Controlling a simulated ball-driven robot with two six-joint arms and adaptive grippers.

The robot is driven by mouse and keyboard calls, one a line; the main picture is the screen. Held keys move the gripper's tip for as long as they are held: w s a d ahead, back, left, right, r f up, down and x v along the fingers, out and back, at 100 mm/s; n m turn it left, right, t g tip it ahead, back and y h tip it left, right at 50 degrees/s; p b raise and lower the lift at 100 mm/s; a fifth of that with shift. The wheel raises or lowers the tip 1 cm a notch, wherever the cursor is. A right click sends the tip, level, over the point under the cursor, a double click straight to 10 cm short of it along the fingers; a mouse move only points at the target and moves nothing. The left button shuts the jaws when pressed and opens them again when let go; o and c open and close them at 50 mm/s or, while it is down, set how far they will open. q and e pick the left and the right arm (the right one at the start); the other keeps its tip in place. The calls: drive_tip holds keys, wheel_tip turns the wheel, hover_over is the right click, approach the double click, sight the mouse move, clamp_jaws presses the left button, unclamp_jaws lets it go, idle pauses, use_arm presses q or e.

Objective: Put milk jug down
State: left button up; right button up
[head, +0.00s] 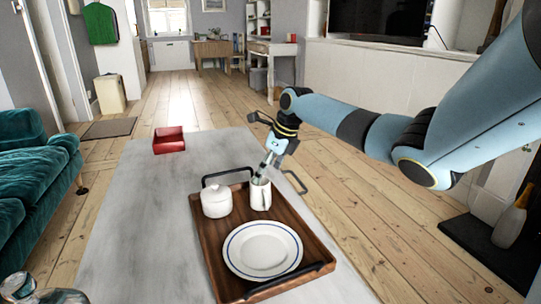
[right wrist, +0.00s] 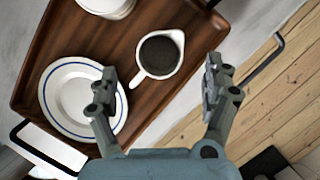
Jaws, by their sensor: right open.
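The milk jug (head: 260,197) is small and white and stands upright on the brown wooden tray (head: 212,253), right of the white lidded pot (head: 216,202) and behind the plate. In the right wrist view the jug (right wrist: 177,68) shows from above, with a dark inside and its handle at the lower left. My right gripper (head: 263,172) is just above the jug in the head view. In the right wrist view its fingers (right wrist: 158,86) are spread wide, with nothing between them, and the jug lies beyond them.
A white plate with a blue ring (head: 263,250) lies on the tray, which has dark end handles. The tray sits on a pale grey table (head: 150,220). A red box (head: 168,140) stands at its far end. The table left of the tray is clear.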

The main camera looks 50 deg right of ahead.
drive_tip(key=shift+p+v, duration=0.6)
drive_tip(key=shift+v, duration=0.55)
use_arm(q)
drive_tip(key=shift+s+d+r, duration=0.1)
drive_tip(key=shift+s+r, duration=0.15)
drive_tip(key=shift+s, duration=0.65)
use_arm(e)
drive_tip(key=shift+s+r, duration=0.1)
drive_tip(key=shift+r, duration=0.05)
